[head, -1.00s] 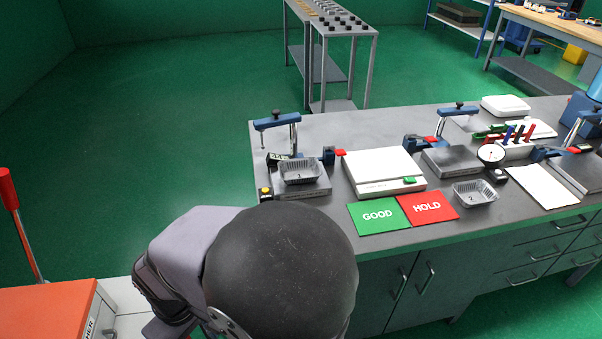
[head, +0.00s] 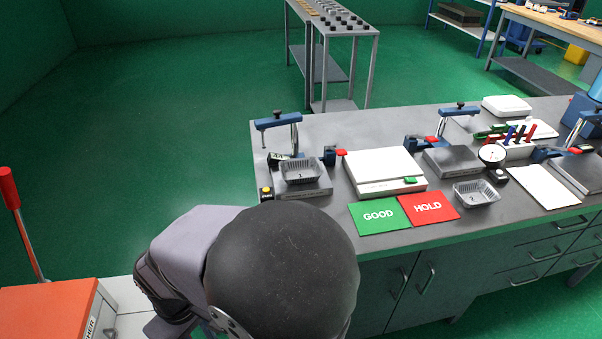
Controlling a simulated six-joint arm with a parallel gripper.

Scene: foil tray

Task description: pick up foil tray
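Two silver foil trays are on the grey bench (head: 330,129). One foil tray (head: 300,178) sits on a grey block under a blue-armed clamp stand at the bench's left end. The other foil tray (head: 484,198) sits on the bench to the right of the red HOLD card. Both look upright, and each has a small dark mark inside. My arm's dark rounded part fills the lower middle of the view, in front of the bench. My gripper is not in view.
A white scale (head: 372,168) stands between the trays, with a green GOOD card (head: 378,214) and a red HOLD card (head: 428,207) in front. A dial gauge (head: 491,155), marker rack (head: 512,147) and white sheet (head: 543,186) crowd the right tray.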

